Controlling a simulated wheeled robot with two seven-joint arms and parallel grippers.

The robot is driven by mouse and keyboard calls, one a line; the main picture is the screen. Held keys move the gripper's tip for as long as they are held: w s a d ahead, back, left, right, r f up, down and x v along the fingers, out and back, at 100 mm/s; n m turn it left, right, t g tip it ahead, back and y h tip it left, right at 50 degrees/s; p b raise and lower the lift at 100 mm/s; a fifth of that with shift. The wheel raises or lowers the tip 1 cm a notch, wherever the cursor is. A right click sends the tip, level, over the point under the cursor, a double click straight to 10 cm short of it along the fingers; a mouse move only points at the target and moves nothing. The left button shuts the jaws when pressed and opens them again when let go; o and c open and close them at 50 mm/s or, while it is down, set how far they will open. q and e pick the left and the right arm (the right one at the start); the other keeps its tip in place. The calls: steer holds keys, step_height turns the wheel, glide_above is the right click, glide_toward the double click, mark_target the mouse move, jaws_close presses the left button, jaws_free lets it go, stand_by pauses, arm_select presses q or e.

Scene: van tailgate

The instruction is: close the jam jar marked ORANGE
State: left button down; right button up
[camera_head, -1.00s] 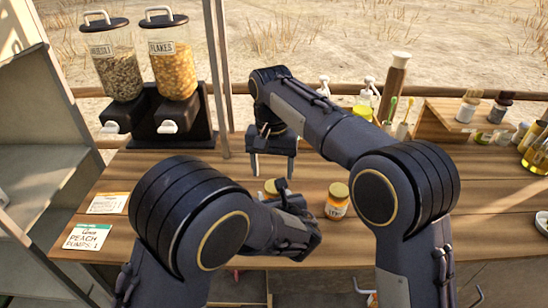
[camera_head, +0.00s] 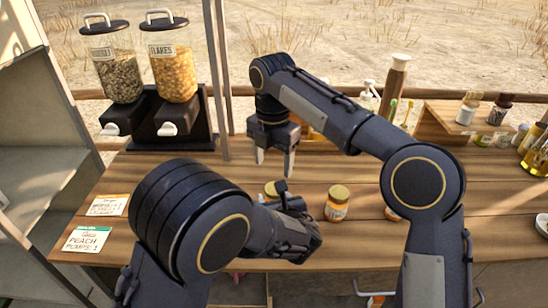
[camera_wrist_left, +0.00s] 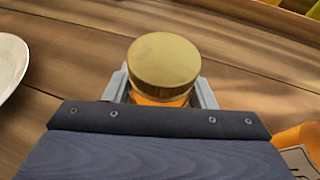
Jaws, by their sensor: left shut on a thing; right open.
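A small jar with a gold lid on top and orange contents (camera_wrist_left: 165,62) stands between the fingers of my left gripper (camera_wrist_left: 162,92), which is shut on it. In the head view that jar (camera_head: 271,187) shows only in part behind my left wrist; its label is hidden. I cannot tell whether its lid is tight. A second gold-lidded orange jar (camera_head: 337,205) stands to its right; its label is too small to read. A third jar (camera_head: 392,214) is mostly hidden by my right arm. My right gripper (camera_head: 275,168) is open and empty, fingers down, above the counter behind the held jar.
Two cereal dispensers (camera_head: 172,75) stand at the back left. Two cards (camera_head: 87,239) lie on the left of the wooden counter. A small shelf (camera_head: 448,118) with bottles is at the back right. A white plate (camera_wrist_left: 8,62) shows in the left wrist view.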

steer(key=n, duration=0.2)
steer(key=shift+d+r+n, duration=0.1)
steer(key=shift+r+n, duration=0.1)
steer(key=shift+n, duration=0.1)
steer(key=shift+f, duration=4)
